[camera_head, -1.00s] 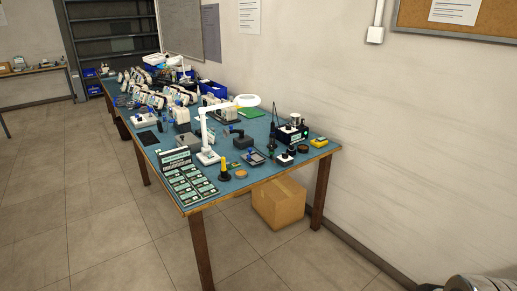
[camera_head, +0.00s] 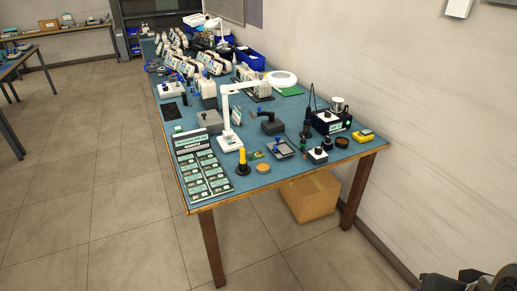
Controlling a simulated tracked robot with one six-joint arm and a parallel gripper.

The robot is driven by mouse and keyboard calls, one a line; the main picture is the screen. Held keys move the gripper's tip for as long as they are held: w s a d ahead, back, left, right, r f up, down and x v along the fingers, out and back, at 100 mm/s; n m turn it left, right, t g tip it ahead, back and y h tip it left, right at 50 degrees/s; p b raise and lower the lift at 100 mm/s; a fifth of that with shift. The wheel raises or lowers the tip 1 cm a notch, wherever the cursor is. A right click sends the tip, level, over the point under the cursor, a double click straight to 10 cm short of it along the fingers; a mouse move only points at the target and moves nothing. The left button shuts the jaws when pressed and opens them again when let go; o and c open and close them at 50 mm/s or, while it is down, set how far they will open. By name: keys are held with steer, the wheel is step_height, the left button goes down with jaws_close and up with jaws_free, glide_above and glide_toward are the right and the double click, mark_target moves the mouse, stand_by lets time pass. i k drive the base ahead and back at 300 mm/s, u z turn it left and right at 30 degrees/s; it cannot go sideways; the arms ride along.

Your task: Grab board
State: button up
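A green flat board (camera_head: 291,91) lies on the blue-topped workbench (camera_head: 222,192), behind the white magnifier lamp (camera_head: 229,141). A small green board-like piece (camera_head: 256,155) lies near the front, just right of the lamp base. A tray of several small green-and-white labelled pieces (camera_head: 201,174) lies at the front left; I cannot tell whether these are boards. Which one is the task's board is not clear. My gripper's fingers are not visible. Only a dark part, possibly of my arm, shows at the bottom right corner, away from the bench.
A yellow-handled stand (camera_head: 243,166), a black soldering station (camera_head: 330,121) and a yellow meter (camera_head: 363,135) crowd the front. More instruments and blue bins fill the far end. A cardboard box (camera_head: 312,196) stands under the bench. The tiled floor (camera_head: 110,190) left of the bench is clear.

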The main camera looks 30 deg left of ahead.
mark_target(251, 156)
steer(key=i, duration=2.35)
steer(key=u, duration=3.35)
